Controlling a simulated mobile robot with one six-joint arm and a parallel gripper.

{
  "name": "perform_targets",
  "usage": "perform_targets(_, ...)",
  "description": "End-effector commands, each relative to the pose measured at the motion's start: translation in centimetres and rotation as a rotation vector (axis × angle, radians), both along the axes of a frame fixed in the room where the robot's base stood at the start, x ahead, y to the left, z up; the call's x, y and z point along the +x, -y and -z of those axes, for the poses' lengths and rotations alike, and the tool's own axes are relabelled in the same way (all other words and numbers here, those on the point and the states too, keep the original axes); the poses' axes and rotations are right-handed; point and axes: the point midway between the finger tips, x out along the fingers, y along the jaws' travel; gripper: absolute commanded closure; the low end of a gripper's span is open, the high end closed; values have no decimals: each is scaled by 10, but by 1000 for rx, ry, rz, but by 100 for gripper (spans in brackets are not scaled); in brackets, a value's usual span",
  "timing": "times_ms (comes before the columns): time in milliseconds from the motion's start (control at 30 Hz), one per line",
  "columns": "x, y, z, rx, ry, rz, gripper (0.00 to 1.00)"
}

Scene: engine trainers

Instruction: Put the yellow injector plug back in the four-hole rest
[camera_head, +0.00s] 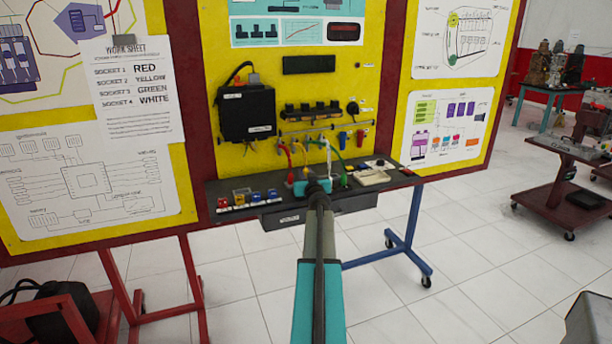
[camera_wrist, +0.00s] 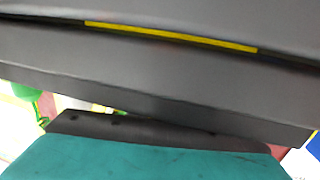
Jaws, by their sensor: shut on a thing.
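In the head view my gripper (camera_head: 318,186) is over the front of the dark bench shelf, at the end of my arm. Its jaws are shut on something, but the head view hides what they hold. In the wrist view a thin yellow strip (camera_wrist: 170,37) shows along the dark jaws; I cannot tell whether it is the yellow plug or background. A green plug (camera_head: 343,180) stands just right of my gripper. The four-hole rest is not clearly visible; my gripper covers that area.
The shelf (camera_head: 395,181) carries small coloured blocks (camera_head: 255,196) at left and a pale flat item (camera_head: 371,178) at right. A black box (camera_head: 247,113) is on the yellow board. A worksheet (camera_head: 130,90) hangs at left. A trolley (camera_head: 570,180) stands far right, with open floor between.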

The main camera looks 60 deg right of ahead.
Motion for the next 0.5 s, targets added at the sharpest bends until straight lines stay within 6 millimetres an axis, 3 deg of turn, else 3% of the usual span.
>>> perform_targets(500,0,0,4,-1,-1,0,100)
